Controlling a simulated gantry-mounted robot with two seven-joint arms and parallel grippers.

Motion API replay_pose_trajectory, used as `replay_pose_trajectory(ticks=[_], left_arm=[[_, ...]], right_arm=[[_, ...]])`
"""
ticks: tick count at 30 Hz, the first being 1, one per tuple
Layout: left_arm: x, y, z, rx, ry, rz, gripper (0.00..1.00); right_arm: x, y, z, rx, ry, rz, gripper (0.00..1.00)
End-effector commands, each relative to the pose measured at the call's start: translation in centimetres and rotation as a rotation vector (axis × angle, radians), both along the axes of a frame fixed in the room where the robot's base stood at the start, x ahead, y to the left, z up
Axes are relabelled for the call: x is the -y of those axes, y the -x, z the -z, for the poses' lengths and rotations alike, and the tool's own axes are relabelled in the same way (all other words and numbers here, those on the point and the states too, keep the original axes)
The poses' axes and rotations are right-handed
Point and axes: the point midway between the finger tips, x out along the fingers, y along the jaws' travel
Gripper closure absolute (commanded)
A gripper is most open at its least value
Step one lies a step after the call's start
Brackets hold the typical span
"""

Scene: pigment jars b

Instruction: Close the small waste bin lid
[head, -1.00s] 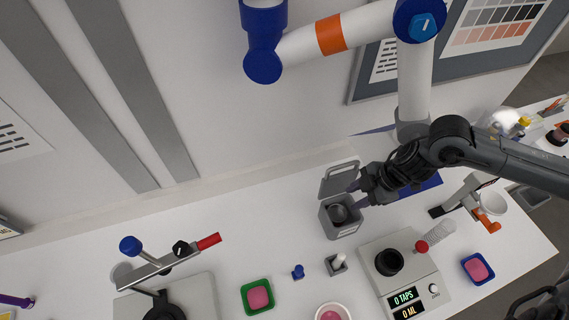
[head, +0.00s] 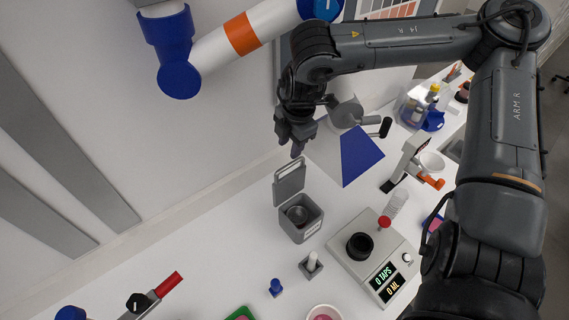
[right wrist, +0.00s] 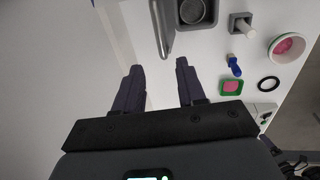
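The small grey waste bin (head: 301,220) stands on the white table in the head view. Its lid (head: 290,184) is open, standing up at the back edge, with a loop handle at its top. A dark round container shows inside. My right gripper (head: 297,149) is just above and behind the lid's top, apart from it. In the right wrist view, the two fingers (right wrist: 158,68) are spread with nothing between them. There the lid (right wrist: 162,28) shows edge-on ahead of the fingers, with the bin (right wrist: 198,12) beyond it. My left gripper is not in view.
The wall is close behind the bin. A blue sheet (head: 358,157) lies behind right.

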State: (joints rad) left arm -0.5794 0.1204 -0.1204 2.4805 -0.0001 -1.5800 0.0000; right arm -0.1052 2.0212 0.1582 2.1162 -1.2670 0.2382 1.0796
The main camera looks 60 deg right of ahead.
Motion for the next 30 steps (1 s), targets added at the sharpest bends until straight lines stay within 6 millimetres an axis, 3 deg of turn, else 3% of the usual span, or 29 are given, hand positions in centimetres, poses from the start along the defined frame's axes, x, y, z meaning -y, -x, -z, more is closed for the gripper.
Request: replay_pose_trajectory(ticks=[9,15,21,30], left_arm=[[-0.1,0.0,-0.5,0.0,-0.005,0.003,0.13],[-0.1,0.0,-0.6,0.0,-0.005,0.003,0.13],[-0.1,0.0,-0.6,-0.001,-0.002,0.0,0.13],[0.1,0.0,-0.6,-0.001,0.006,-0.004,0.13]], right_arm=[[0.3,-0.7,5.1,-0.006,-0.003,0.001,0.6],[0.5,-1.2,7.6,-0.004,-0.002,0.001,0.6],[0.6,-1.4,8.8,-0.003,-0.001,0.0,0.6],[0.6,-1.5,9.1,-0.001,-0.002,0.0,0.6]])
